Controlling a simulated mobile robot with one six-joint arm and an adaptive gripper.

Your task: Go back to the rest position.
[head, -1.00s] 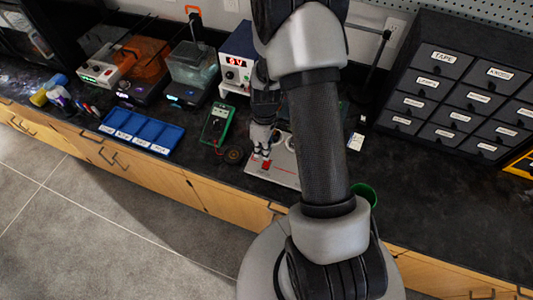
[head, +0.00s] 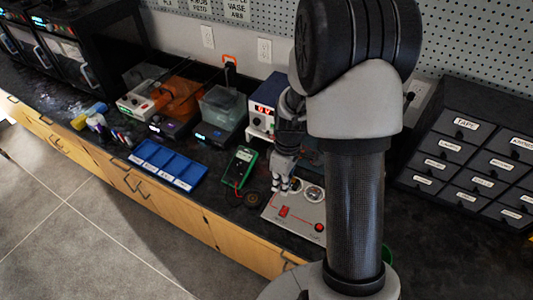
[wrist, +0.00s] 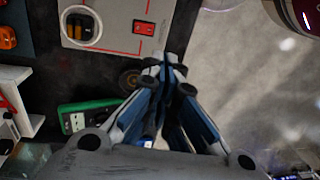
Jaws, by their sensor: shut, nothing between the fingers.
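My gripper (head: 280,183) is shut and empty. In the head view it is above the left back part of a light grey panel (head: 283,228) with red switches and round gauges. My own arm link hides part of the counter to the right. In the wrist view my gripper's fingertips (wrist: 164,70) meet beside the panel (wrist: 112,32), whose red rocker switch shows. Whether the fingers touch anything cannot be told.
A green multimeter (head: 239,167) and a blue tray (head: 168,164) lie left of the panel on the dark counter. A power supply (head: 264,108) stands behind. Labelled drawers (head: 470,160) stand at right. Grey floor (head: 90,230) is clear in front.

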